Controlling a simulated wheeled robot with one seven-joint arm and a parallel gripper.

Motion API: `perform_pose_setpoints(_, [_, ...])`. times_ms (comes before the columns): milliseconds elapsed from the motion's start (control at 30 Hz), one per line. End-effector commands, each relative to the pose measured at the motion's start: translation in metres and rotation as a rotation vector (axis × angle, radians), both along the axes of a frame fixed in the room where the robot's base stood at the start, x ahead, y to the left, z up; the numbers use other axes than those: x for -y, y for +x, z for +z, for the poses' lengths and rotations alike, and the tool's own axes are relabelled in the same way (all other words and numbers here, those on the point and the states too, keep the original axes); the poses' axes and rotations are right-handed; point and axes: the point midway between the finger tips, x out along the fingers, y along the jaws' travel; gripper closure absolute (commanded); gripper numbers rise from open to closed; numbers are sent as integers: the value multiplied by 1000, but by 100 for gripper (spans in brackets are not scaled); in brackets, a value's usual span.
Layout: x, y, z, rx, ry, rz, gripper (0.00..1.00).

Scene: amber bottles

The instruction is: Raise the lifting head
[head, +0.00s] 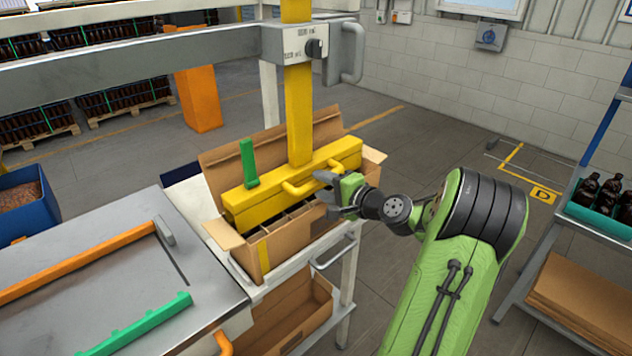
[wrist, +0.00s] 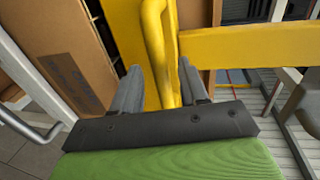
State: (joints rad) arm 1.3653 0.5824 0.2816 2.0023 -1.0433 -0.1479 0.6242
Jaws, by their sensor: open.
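The lifting head is a yellow bar (head: 295,185) on a vertical yellow post (head: 298,110). It sits low, inside the open top of a cardboard box (head: 248,252). A yellow handle (head: 308,183) sticks out of its near side, and a green lever (head: 248,163) stands upright on its left end. In the wrist view, the handle (wrist: 155,45) runs down between the two open fingers of my gripper (wrist: 163,85). Whether the fingers touch it I cannot tell.
A grey crossbeam (head: 150,58) spans above, with a grey bracket handle (head: 352,52) on it. A metal table (head: 190,255) with orange and green rails stands at the left. A shelf with bottles (head: 605,190) is at the right. The floor behind my arm is clear.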

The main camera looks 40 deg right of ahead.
Motion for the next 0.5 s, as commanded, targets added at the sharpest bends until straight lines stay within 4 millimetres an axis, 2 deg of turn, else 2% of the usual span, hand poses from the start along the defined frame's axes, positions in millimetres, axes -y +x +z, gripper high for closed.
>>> perform_pose_setpoints(100, [-1,19,-3,0,1,3,57])
perform_pose_setpoints(200, [-1,27,-5,1,0,1,57])
perform_pose_setpoints(467, [-1,29,-6,0,1,0,57])
perform_pose_setpoints(500, [-1,29,-6,0,0,0,63])
